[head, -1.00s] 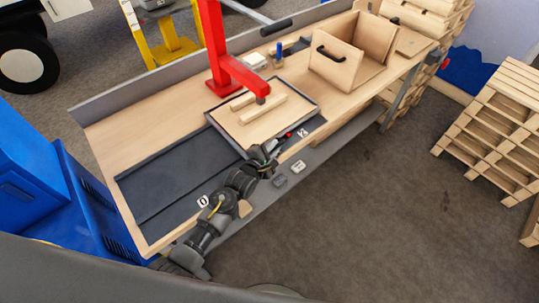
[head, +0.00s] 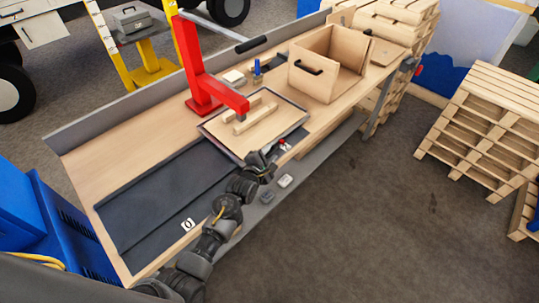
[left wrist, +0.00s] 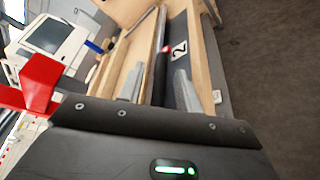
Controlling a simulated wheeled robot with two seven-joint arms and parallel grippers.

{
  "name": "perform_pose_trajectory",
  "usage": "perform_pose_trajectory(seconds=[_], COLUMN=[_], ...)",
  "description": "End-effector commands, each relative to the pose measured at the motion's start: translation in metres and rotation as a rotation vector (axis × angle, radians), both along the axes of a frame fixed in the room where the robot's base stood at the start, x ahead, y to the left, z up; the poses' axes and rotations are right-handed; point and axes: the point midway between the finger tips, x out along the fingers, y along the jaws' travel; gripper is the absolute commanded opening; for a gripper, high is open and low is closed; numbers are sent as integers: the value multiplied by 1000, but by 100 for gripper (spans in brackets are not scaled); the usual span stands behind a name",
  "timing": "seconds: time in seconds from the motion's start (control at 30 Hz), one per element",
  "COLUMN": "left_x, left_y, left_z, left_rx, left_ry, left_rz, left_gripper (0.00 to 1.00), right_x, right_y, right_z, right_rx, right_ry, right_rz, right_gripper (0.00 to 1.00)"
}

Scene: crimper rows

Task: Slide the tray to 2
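The tray (head: 276,122) is a shallow wooden board with a dark rim, lying in the dark recessed track (head: 150,205) under the red press arm. Two wooden bars (head: 255,118) lie on it. My left gripper (head: 268,160) is at the tray's front edge. In the left wrist view its two grey fingers (left wrist: 158,88) stand apart, with the tray's front rim seemingly between them; contact cannot be made out. The label 2 (left wrist: 179,48) shows beyond the fingers on the bench's front strip. The label 0 (head: 187,225) is near the track's left end. My right gripper is not in view.
The red press (head: 195,80) stands behind the tray, its arm reaching over it. An open wooden box (head: 318,80) stands farther right on the bench. Small grey blocks (head: 285,181) sit on the front ledge. The track left of the tray is bare.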

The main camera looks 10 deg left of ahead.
Motion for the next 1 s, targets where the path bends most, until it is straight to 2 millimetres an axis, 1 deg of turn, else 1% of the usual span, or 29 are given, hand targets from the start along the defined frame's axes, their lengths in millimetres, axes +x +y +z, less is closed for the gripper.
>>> perform_pose_trajectory(seconds=[0.17,0.27,0.37,0.7,0.83,1.0], left_x=[-1,-5,-17,-77,-92,-100], left_y=[0,1,4,22,26,29], left_z=[0,1,2,16,20,23], left_rx=[0,-1,-1,0,0,0], left_ry=[0,-1,0,0,0,1], left_rz=[0,0,0,0,0,-1], left_gripper=[34,34,34,34,34,34], right_x=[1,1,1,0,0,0], right_y=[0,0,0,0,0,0], right_z=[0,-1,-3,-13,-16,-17], right_rx=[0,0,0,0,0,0], right_ry=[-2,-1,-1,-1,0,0], right_rz=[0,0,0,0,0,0], right_gripper=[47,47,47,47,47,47])
